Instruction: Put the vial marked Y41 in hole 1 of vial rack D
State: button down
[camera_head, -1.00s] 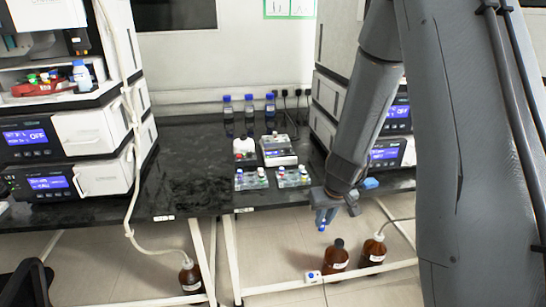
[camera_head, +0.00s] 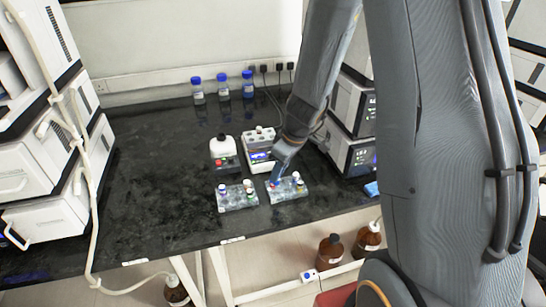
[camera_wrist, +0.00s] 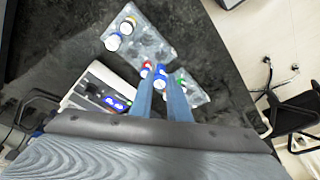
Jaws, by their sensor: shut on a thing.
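Two clear vial racks stand side by side near the bench's front edge, the left rack (camera_head: 237,200) and the right rack (camera_head: 287,192). Both hold capped vials. My gripper (camera_head: 275,182) is low at the left part of the right rack. In the wrist view my two blue fingers (camera_wrist: 160,82) are close together at the rack with red, blue and green caps (camera_wrist: 196,96). They are shut on what looks like a blue-capped vial (camera_wrist: 161,70), mostly hidden. The Y41 mark and rack letters are not readable.
A white device with a black knob (camera_head: 223,152) and a white block-shaped device (camera_head: 258,146) stand just behind the racks. Blue-capped bottles (camera_head: 222,86) stand at the back. White instrument stacks flank the bench. The bench's left middle (camera_head: 150,150) is clear.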

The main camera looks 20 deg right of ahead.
aim_at(278, 184)
jog(key=shift+w+f, duration=0.15)
jog(key=shift+f, duration=0.15)
jog(key=shift+f+b, duration=1.4)
jog(key=shift+f, duration=0.2)
jog(key=shift+f+b, duration=0.1)
jog(key=shift+b, duration=0.75)
dwell(0.3)
jog(key=shift+f+b, duration=1)
jog(key=shift+b, duration=0.8)
dwell(0.8)
jog(key=c, duration=1.3)
grip_release()
jog(key=shift+r, duration=0.1)
